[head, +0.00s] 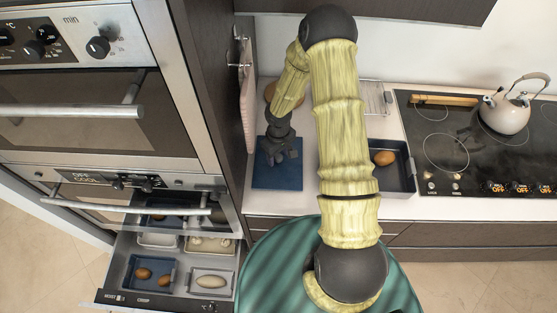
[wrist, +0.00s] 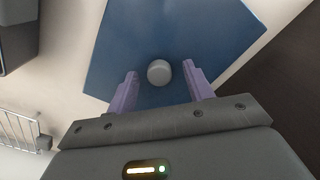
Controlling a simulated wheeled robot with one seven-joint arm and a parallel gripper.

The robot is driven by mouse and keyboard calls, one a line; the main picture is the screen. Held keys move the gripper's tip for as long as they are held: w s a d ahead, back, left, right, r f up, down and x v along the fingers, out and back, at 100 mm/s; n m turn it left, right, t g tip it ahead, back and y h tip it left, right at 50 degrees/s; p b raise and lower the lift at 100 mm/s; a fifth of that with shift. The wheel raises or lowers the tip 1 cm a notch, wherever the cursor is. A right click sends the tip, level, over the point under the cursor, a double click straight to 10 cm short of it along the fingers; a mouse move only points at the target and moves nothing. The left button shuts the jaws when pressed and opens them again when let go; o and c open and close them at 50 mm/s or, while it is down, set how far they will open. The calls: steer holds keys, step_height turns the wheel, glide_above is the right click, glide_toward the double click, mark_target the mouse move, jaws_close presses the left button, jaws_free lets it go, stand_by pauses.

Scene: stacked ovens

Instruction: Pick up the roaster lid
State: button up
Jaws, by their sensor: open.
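The roaster lid (head: 278,177) is a flat blue panel lying on the counter at the left, by the dark cabinet side. In the wrist view the lid (wrist: 180,35) fills the upper middle, and its round light-grey knob (wrist: 159,72) stands near its lower part. My gripper (head: 280,157) is over the lid in the head view and hides part of it, including the knob. In the wrist view my gripper (wrist: 160,80) is open and empty. Its two purple fingers lie on either side of the knob, with gaps showing. I cannot tell how far above the lid the fingertips are.
A blue roaster pan (head: 408,180) holding a brown potato-like item (head: 384,158) stands right of my arm. A wire rack (head: 376,97) lies behind. A kettle (head: 505,108) stands on the cooktop (head: 440,150). An open drawer (head: 170,285) with several trays sticks out below the ovens.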

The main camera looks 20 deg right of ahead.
mark_target(280, 156)
steer(key=shift+c, duration=0.2)
stand_by(0.3)
jaws_close()
steer(key=shift+d+r, duration=0.1)
steer(key=shift+d+r+b, duration=0.15)
steer(key=shift+b, duration=0.45)
step_height(280, 156, up, 11)
steer(key=b, duration=0.1)
steer(key=s+d+b, duration=0.2)
steer(key=s+d, duration=0.1)
steer(key=d, duration=0.6)
steer(key=s+d+b, duration=0.2)
steer(key=s+d, duration=0.1)
steer(key=d, duration=0.6)
steer(key=shift+d, duration=0.35)
